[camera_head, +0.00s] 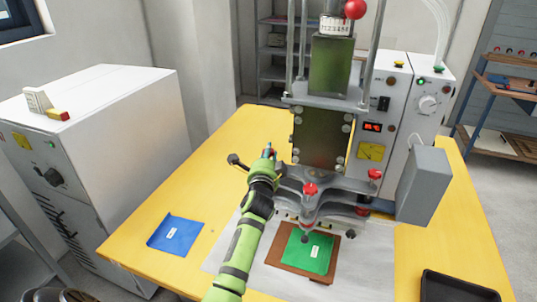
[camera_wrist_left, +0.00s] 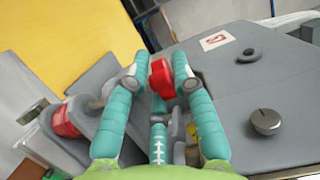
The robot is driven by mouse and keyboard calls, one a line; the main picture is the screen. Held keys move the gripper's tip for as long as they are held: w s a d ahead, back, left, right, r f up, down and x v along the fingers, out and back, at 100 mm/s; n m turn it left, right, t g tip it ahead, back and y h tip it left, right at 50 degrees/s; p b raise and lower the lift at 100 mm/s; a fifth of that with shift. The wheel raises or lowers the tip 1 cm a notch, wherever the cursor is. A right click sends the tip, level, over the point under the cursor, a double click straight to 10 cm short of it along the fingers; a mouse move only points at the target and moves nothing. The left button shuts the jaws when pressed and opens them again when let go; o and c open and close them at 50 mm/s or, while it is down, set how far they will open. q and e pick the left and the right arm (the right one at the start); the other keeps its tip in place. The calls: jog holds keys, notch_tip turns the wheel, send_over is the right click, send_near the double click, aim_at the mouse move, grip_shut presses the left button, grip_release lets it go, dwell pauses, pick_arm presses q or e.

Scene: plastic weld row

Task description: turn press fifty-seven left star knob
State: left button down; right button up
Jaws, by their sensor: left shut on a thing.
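The press (camera_head: 322,140) stands on the yellow table, with a grey lower plate and a tall column. My left gripper (camera_head: 268,152) reaches up to its left side. In the left wrist view, the teal fingers of my left gripper (camera_wrist_left: 166,72) are closed around a red star knob (camera_wrist_left: 161,80), one finger on each side. In the head view this knob is largely hidden by my gripper. Two other red knobs, one in front (camera_head: 310,189) and one at the right (camera_head: 375,174), show on the press. My right gripper is in neither view.
A green sheet (camera_head: 308,252) lies on a brown board under the press. A blue sheet (camera_head: 174,234) lies at the table's left. A black-knobbed lever (camera_head: 233,159) sticks out close to my left gripper. A grey box (camera_head: 424,186) is at the press's right.

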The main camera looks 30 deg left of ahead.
pick_arm(q)
jog(key=shift+s+a+r+m+t+h+p, duration=0.15)
jog(key=shift+m+t+h+p, duration=0.25)
jog(key=shift+m+h+p, duration=0.55)
jog(key=shift+w+r+m+t+h+p, duration=0.1)
jog(key=shift+m+t+h+p, duration=0.4)
jog(key=shift+h+p, duration=0.75)
jog(key=shift+f+m+h+p, duration=0.2)
jog(key=shift+m+h+p, duration=0.2)
jog(key=shift+m+h, duration=0.6)
jog(key=shift+a+f+m+h, duration=0.1)
jog(key=shift+m+h, duration=0.25)
jog(key=shift+h, duration=0.55)
jog(key=shift+f+m+h+b, duration=0.1)
jog(key=shift+m+h+b, duration=0.35)
jog(key=shift+h, duration=0.15)
jog(key=m+h+b, duration=0.2)
jog(key=h+b, duration=0.1)
jog(key=m+g+h+b, duration=0.1)
jog(key=m+h+b, duration=0.1)
jog(key=h+b, duration=0.1)
jog(key=shift+f, duration=0.2)
jog(key=shift+d+r+m+g+h+b, duration=0.25)
jog(key=shift+m+g+h+b, duration=0.4)
jog(key=shift+h+b, duration=0.4)
jog(key=c, duration=1)
grip_release()
jog(key=shift+c, duration=0.2)
